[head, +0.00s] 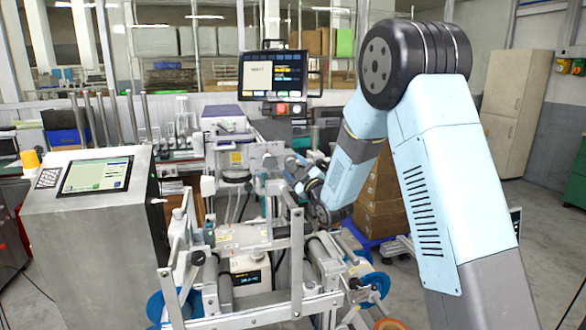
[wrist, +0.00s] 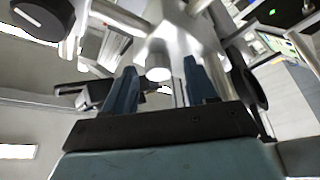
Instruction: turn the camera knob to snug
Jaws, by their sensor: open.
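In the wrist view, the two dark blue fingers of my gripper (wrist: 160,70) stand apart. A pale round-ended cylinder (wrist: 158,64) on a silver bracket appears between them, beyond the tips; I see no contact. A black round knob (wrist: 40,14) is at the upper left, and a black disc (wrist: 243,82) is right of the right finger. I cannot tell which part is the camera knob. In the head view, my gripper (head: 297,172) is small and partly hidden beside the machine's upright column. A black knob (head: 198,257) sits on the machine's left side.
The film machine (head: 243,235) has rails, rollers and uprights close around my gripper. A monitor (head: 273,76) stands behind it. A metal console (head: 95,215) with a screen is on the left. Cardboard boxes (head: 381,195) are behind my arm. Open floor lies at the right.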

